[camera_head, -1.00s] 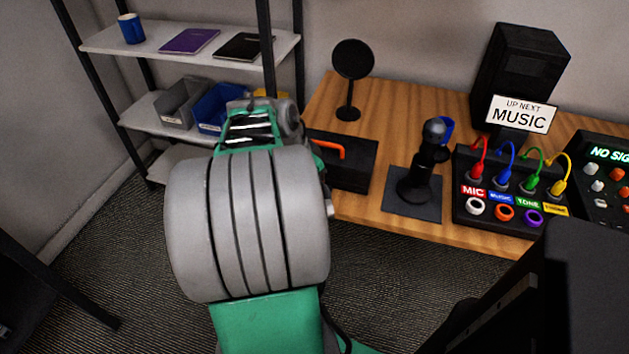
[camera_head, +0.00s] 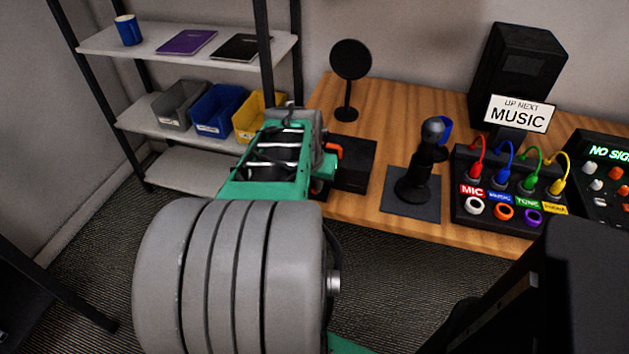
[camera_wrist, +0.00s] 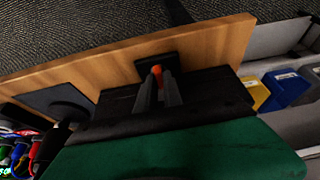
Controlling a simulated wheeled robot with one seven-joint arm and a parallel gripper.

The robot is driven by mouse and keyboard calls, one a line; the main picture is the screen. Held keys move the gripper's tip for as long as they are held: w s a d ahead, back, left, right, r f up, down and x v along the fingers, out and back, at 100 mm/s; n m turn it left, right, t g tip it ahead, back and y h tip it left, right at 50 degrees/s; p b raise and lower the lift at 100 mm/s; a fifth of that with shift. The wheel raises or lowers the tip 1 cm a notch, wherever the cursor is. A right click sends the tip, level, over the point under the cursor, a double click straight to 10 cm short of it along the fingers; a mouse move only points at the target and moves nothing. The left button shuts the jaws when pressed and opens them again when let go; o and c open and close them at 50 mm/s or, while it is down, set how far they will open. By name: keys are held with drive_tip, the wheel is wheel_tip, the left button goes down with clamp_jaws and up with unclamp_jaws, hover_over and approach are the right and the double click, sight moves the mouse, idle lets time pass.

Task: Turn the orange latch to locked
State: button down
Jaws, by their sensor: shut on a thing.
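The orange latch (camera_head: 334,150) sits on the black box (camera_head: 358,163) at the left part of the wooden desk. In the head view only a short orange piece shows past my green arm, which hides the rest. In the wrist view my gripper (camera_wrist: 158,75) has its two dark fingers close together around the orange latch (camera_wrist: 157,69), with orange showing between and beside them. The black box also shows in the wrist view (camera_wrist: 142,66). My gripper's fingers are hidden in the head view. The latch's exact angle cannot be told.
A black round-headed stand (camera_head: 347,112) is behind the box. A headset stand (camera_head: 414,185) is to its right, then a patch panel (camera_head: 462,212) with coloured cables. A shelf with grey, blue and yellow bins (camera_head: 220,108) stands at the left. A "MUSIC" sign (camera_head: 519,115) is at the back.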

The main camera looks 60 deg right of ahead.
idle(0.3)
drive_tip(key=c, duration=1.8)
unclamp_jaws()
drive_tip(key=shift+o, duration=0.2)
drive_tip(key=shift+r, duration=0.1)
drive_tip(key=p+v, duration=0.1)
drive_tip(key=v, duration=0.6)
drive_tip(key=shift+r, duration=0.3)
drive_tip(key=shift+a, duration=0.15)
